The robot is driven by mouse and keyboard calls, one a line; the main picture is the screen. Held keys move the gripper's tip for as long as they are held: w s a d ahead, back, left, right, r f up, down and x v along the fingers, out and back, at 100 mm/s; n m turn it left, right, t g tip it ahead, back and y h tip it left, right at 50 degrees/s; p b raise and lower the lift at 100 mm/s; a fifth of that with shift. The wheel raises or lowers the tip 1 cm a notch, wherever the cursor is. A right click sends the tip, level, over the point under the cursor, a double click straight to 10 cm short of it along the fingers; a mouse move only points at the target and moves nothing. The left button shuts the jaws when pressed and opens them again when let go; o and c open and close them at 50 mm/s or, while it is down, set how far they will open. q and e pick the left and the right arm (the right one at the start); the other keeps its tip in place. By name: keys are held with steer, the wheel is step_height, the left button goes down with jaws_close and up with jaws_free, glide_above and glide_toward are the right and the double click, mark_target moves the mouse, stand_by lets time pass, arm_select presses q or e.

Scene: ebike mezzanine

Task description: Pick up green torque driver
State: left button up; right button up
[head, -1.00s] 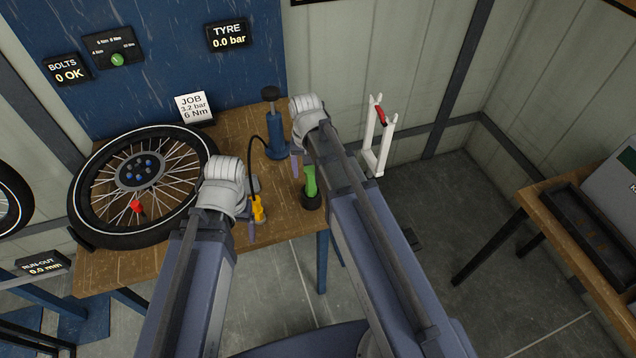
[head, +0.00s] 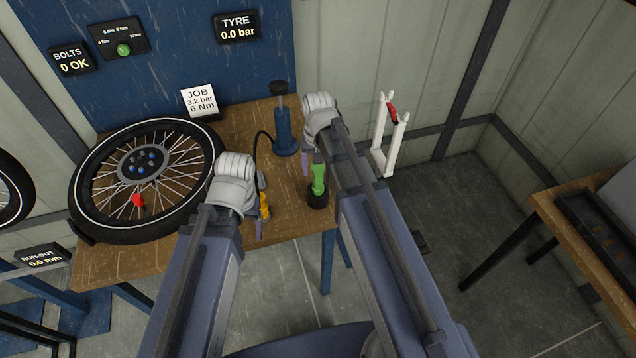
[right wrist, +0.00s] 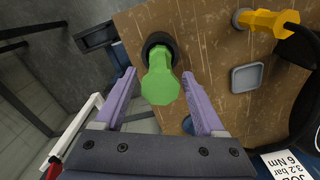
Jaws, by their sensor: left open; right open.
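The green torque driver (head: 318,177) stands upright in a round black holder (head: 318,200) near the right front edge of the wooden bench. In the right wrist view the driver (right wrist: 160,80) lies between the two purple fingers of my right gripper (right wrist: 162,98), with a visible gap on both sides. My right gripper (head: 313,164) is open and empty, just behind and above the driver in the head view. My left gripper (head: 259,208) is open beside the yellow pump head (head: 265,204); its fingers are partly hidden by the wrist.
The bench (head: 245,130) holds a spoked wheel (head: 80,205) with a red tool on it, a blue pump (head: 284,130) with a black hose, and a JOB card (head: 199,101). A white stand (head: 383,160) is right of the bench. A grey square dish (right wrist: 246,77) lies near the driver.

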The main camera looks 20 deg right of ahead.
mark_target(318, 180)
steer(key=shift+f+b, duration=2.6)
jaws_close()
